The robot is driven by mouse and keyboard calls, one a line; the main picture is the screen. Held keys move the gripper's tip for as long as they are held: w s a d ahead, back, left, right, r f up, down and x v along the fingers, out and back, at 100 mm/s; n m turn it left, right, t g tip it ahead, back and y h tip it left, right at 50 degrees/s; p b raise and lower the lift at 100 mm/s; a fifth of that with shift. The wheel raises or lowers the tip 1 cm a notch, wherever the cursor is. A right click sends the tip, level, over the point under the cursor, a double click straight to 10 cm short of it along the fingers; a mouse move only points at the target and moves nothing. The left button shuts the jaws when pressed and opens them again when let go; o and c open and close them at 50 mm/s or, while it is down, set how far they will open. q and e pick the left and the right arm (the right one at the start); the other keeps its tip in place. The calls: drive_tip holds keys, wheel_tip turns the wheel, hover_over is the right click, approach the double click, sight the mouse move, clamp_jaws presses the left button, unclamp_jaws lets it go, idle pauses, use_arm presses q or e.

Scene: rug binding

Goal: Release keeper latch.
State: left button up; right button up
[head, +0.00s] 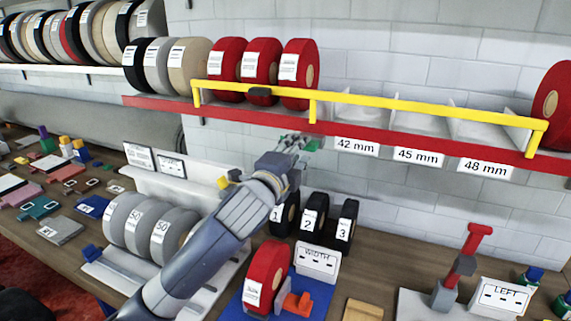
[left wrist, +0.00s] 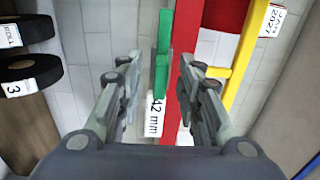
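A yellow keeper bar (head: 400,104) runs along the front of the red shelf (head: 220,111). A green tab (head: 312,145), which looks like the keeper latch, hangs at the shelf's lower edge, left of the 42 mm label. My left gripper (head: 303,141) is right at this tab, partly covering it. In the left wrist view the green tab (left wrist: 162,55) stands between the two open fingers of my left gripper (left wrist: 160,58), with gaps seen on both sides. A dark clip (head: 260,92) sits on the bar. My right gripper is not in view.
Red rolls (head: 262,60) stand behind the bar at left; the labelled 42, 45 and 48 mm bays look empty. Below are black rolls (head: 313,212), a red roll (head: 268,272) and a red-handled tool (head: 468,250) on the bench.

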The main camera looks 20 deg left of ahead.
use_arm(q)
drive_tip(key=s, duration=1.1)
drive_tip(key=shift+a, duration=0.25)
